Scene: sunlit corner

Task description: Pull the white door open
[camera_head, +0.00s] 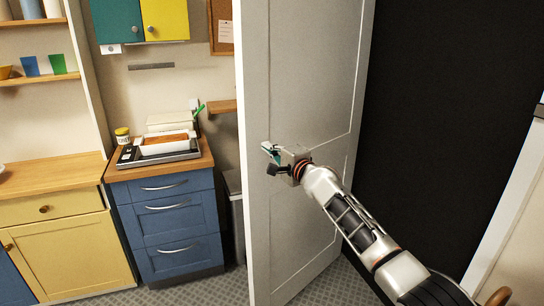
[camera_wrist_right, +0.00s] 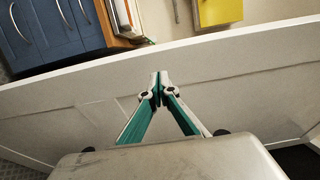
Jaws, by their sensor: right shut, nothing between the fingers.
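The white door (camera_head: 305,95) is a tall panelled leaf standing at an angle in the middle of the head view. Its narrow left edge faces me. In the right wrist view the door (camera_wrist_right: 240,90) runs across the picture, with its edge as a pale band. No handle shows on it. My right gripper (camera_head: 269,151) is in front of the door face, close to that left edge. In the right wrist view its fingers (camera_wrist_right: 159,78) meet at the tips, empty, against the door edge in the picture. I cannot tell whether they touch it. My left gripper is not in view.
A blue drawer unit (camera_head: 170,220) with a wooden top and a tray (camera_head: 158,150) stands left of the door. A yellow cabinet (camera_head: 75,255) is further left. A black area (camera_head: 450,110) lies right of the door. Patterned floor (camera_head: 200,290) is clear in front.

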